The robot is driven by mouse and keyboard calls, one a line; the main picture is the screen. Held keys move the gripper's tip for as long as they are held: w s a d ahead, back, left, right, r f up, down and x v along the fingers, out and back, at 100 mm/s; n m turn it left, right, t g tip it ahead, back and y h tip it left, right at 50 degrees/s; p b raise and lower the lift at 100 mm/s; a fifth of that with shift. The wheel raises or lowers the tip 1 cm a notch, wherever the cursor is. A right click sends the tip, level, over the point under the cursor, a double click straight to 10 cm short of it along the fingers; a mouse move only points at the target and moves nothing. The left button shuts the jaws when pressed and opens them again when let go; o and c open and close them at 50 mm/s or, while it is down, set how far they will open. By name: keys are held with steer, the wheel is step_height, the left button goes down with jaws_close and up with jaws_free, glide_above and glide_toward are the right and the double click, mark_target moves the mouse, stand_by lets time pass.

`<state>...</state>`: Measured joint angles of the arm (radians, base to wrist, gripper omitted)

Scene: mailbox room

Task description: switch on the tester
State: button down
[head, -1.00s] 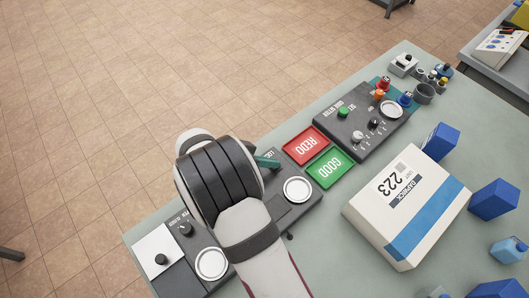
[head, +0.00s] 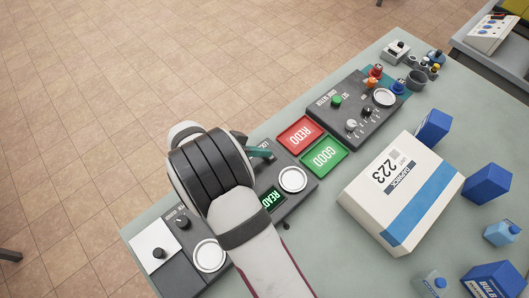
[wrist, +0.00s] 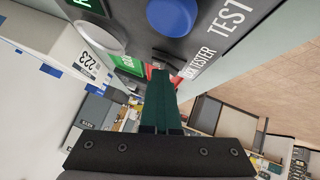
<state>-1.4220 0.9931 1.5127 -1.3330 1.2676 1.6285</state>
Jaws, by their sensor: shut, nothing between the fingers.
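The lock tester (head: 289,207) is a dark grey panel in the middle of the bench, partly hidden by my arm in the head view. Its display (head: 271,200) is lit green, with "READ" legible; a corner of it shows in the wrist view (wrist: 88,5). A round white plate (head: 292,179) sits beside the display. The wrist view shows a blue button (wrist: 172,15) by the word TEST. My gripper (head: 268,154) is shut and empty at the tester's far edge; its green fingers (wrist: 160,73) point toward the LOCK TESTER label. Whether they touch the panel cannot be told.
A red REDO tray (head: 301,134) and a green GOOD tray (head: 324,158) lie right of the tester. Beyond them stands another panel with knobs (head: 360,108). A white box marked 223 (head: 400,190) and several blue cartons (head: 487,183) occupy the right.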

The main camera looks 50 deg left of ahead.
steer(key=shift+a, duration=0.2)
steer(key=shift+r, duration=0.2)
steer(key=r, duration=0.1)
steer(key=a+r, duration=0.1)
steer(key=r, duration=0.1)
steer(key=s+r, duration=0.1)
steer(key=shift+a+r, duration=0.25)
steer(key=shift+a, duration=0.05)
steer(key=v, duration=0.8)
steer(key=shift+s+r, duration=0.2)
steer(key=shift+d+r, duration=0.1)
steer(key=shift+d, duration=0.45)
